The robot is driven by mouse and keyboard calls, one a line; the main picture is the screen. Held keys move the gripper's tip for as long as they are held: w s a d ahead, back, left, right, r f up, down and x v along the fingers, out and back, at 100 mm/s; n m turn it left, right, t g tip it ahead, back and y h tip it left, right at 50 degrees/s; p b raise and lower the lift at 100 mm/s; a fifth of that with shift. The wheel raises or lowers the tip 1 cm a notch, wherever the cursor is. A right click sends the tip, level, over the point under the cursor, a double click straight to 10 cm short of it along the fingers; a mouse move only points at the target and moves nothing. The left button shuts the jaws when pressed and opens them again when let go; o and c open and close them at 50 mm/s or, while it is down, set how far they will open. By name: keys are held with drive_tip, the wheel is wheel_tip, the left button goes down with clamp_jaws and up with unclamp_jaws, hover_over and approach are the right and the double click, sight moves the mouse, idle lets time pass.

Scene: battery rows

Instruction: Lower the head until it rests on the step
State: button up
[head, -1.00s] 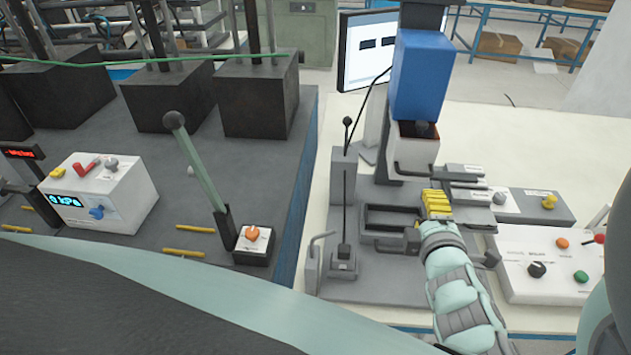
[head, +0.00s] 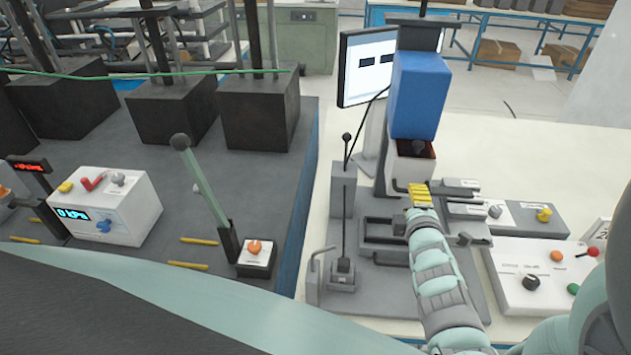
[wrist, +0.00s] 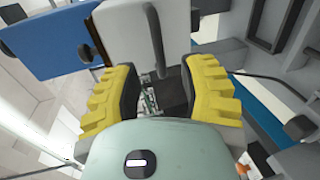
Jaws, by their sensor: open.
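The head is a blue block (head: 418,95) with a pale lower part (head: 411,165), carried on a dark upright column. A dark bar handle (wrist: 155,40) stands out from the front of the pale part. My gripper (head: 419,193) is just below and in front of the pale part. In the wrist view its yellow fingers (wrist: 160,95) are open and spread, with the handle's end near the gap between them. The blue block shows at the upper left there (wrist: 45,40). I cannot make out which surface is the step; my gripper and arm cover part of the area beneath the head.
A tall thin lever (head: 345,205) stands left of the column on the grey base plate (head: 385,310). A white control box (head: 540,280) with knobs is to the right. A monitor (head: 368,65) stands behind. A green lever (head: 205,185) is on the dark bench at left.

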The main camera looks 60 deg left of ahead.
drive_tip(key=shift+x, duration=2.65)
drive_tip(key=shift+d, duration=0.1)
clamp_jaws()
